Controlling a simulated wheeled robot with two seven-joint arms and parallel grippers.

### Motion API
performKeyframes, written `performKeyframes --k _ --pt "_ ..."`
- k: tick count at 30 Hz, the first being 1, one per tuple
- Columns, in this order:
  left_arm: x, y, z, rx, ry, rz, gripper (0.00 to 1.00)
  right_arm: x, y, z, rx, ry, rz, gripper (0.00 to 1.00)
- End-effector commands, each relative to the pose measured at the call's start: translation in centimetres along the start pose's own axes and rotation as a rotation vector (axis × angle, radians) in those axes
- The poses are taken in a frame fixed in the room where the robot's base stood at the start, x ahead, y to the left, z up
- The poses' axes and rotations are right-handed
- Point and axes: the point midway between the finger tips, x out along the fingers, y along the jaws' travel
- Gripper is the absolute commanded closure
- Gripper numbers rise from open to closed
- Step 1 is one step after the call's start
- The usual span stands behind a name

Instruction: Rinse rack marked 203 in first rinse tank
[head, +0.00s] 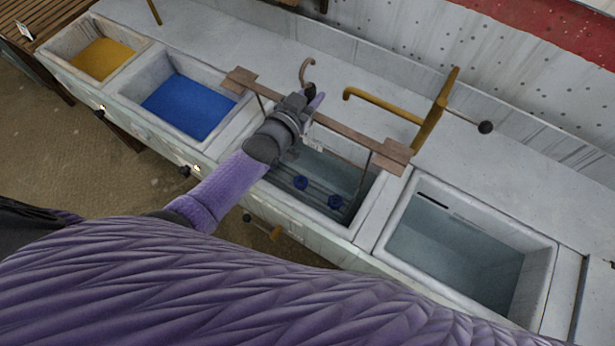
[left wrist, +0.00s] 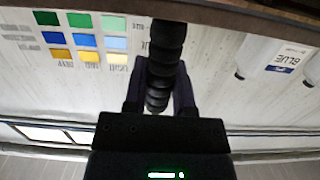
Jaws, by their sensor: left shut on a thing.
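The rack's long brown bar (head: 345,134) spans the third tank from the left (head: 368,222), with flat wooden end pieces over its rims. Thin rods hang from it into this grey, clear-water tank, where two blue pieces (head: 300,182) show low down. I cannot tell how deep they sit in the water. A small white tag (head: 313,145) is on the bar; its number is too small to read. My left gripper (head: 300,104) is shut at the bar's middle. In the left wrist view, the gripper (left wrist: 160,90) is closed on a black ribbed handle (left wrist: 166,45). My right gripper is not in view.
A yellow tank (head: 128,53) and a blue tank (head: 232,97) stand to the left. Another clear-water tank (head: 545,260) is at right. A brass tap (head: 385,104) reaches over the counter behind the rack. The wrist view shows a colour chart (left wrist: 80,35) and a BLUE-labelled bottle (left wrist: 262,58).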

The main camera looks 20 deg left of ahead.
Motion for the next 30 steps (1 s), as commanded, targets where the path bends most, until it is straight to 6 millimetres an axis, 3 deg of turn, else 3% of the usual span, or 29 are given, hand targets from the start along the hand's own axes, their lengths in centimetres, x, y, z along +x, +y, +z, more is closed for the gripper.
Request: performKeyframes --k 1,6,30 --pt "0.2 0.0 1.6 0.000 0.003 0.000 1.00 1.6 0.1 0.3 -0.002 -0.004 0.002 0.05" --pt "0.5 0.0 4.0 -0.001 0.003 0.000 1.00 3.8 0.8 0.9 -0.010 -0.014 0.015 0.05" --pt "-1.1 0.0 3.7 0.000 0.004 0.000 1.00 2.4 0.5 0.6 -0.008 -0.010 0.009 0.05"
